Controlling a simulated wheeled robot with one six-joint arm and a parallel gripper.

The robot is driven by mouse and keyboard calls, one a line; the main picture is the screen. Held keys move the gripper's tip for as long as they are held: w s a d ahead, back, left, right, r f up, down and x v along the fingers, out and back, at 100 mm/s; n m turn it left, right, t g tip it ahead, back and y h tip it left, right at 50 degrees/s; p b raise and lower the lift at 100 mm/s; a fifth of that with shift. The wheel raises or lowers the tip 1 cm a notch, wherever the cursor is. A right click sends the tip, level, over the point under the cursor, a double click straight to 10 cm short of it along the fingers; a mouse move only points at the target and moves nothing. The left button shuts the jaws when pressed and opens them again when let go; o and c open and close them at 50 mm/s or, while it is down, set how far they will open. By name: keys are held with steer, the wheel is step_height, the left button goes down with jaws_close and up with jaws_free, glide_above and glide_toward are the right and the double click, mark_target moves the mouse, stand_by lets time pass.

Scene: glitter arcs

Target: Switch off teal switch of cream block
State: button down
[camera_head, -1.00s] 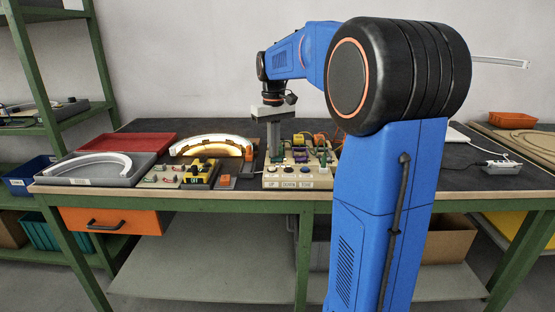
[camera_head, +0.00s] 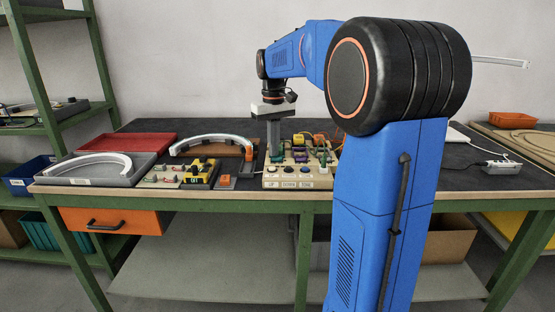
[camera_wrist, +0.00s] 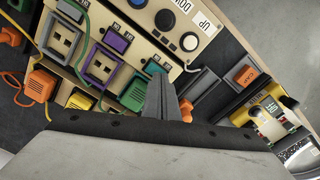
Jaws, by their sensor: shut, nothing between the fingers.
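The cream block (camera_head: 268,182) stands near the table's front edge, with framed switches and a front row of knobs labelled UP, DOWN and TONE. My gripper (camera_head: 275,153) points down over the left part of the block, fingers together and empty. In the wrist view my gripper (camera_wrist: 162,82) is beside the teal switch; I cannot tell whether it touches.
An arc lamp (camera_head: 212,138), unlit, stands behind a yellow block (camera_head: 202,174) left of the cream block. An orange-button box (camera_head: 225,181) lies between them. A grey tray (camera_head: 128,178) with a white arc and a red tray (camera_head: 125,146) are further left. Orange plugs and cables crowd the block's back.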

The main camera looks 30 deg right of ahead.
mark_target(274, 159)
steer(key=shift+r, duration=2.85)
